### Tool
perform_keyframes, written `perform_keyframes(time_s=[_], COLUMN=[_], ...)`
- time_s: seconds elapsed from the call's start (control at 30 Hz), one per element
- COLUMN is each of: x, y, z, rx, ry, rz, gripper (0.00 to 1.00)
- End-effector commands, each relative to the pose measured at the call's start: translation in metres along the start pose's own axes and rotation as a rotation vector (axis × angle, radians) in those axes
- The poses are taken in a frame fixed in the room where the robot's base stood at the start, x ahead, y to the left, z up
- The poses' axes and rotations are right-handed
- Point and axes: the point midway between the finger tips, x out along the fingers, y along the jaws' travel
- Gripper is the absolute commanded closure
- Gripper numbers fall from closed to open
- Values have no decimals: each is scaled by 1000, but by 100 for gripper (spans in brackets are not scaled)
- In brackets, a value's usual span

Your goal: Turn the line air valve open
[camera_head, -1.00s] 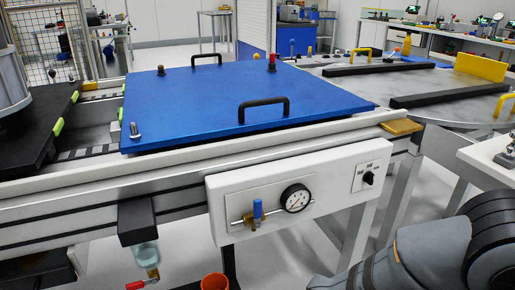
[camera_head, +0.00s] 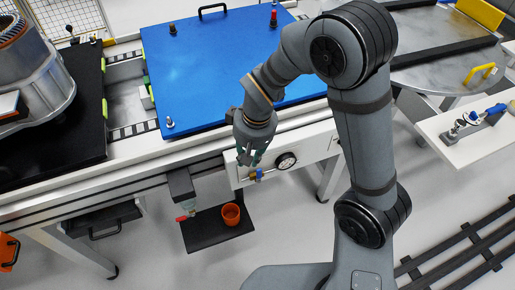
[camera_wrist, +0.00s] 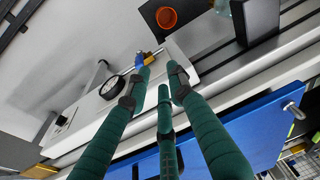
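The line air valve (camera_head: 258,174) sits on the white front panel (camera_head: 325,147), left of the round gauge (camera_head: 286,161). It has a brass body and a small blue handle, partly hidden by my gripper in the head view. In the wrist view the valve (camera_wrist: 146,58) lies just beyond the tip of the left green finger, with the gauge (camera_wrist: 110,88) to its left. My gripper (camera_wrist: 163,76) has its fingers apart with nothing seen between them. In the head view my gripper (camera_head: 250,157) hangs just above the valve; whether it touches is unclear.
A blue lid (camera_head: 220,65) with handles covers the bench above the panel. Below left are a dark bracket (camera_head: 181,187), a red-handled valve (camera_head: 186,217) and an orange cup (camera_head: 231,214) on a black shelf (camera_head: 205,236). Open floor lies in front.

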Motion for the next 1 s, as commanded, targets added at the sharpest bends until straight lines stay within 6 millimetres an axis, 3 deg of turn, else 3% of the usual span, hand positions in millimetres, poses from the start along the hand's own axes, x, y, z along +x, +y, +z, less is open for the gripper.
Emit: perform_keyframes(time_s=[0.03,0.13,0.27,0.47,1.0], x=[-11,3,-4,-1,84], y=[15,44,43,43,45], z=[-10,-19,-21,1,17], rx=[50,141,160,203,205], ry=[-13,-46,-88,-165,-168], rz=[13,35,49,56,56], gripper=[78,78,78,78,78])
